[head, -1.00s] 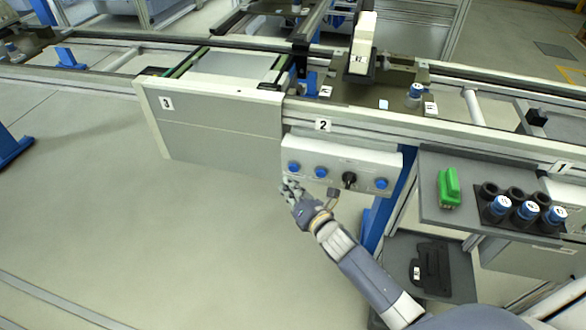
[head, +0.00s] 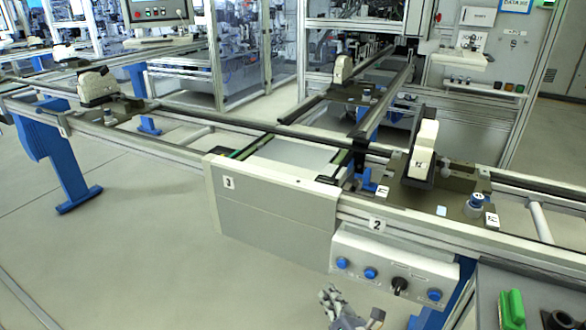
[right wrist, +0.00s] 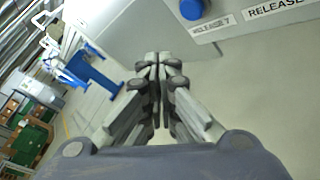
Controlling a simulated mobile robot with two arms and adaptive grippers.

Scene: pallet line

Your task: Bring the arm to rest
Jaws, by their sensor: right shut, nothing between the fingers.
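My right gripper (head: 336,300) shows at the bottom of the head view, below and a little left of the button panel (head: 390,276). It is apart from the panel. In the right wrist view its fingers (right wrist: 160,62) are closed together with nothing between them. The panel carries blue buttons and a black knob (head: 400,285). One blue button (right wrist: 191,9) shows at the top of the right wrist view, near a label that reads RELEASE. My left gripper is not in view.
The conveyor rail with its grey side cover (head: 270,206) runs above the gripper. A pallet (head: 455,190) with a white-and-black part (head: 421,155) sits on the line. A green object (head: 513,309) lies on the shelf at right. Open floor (head: 130,270) is at left.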

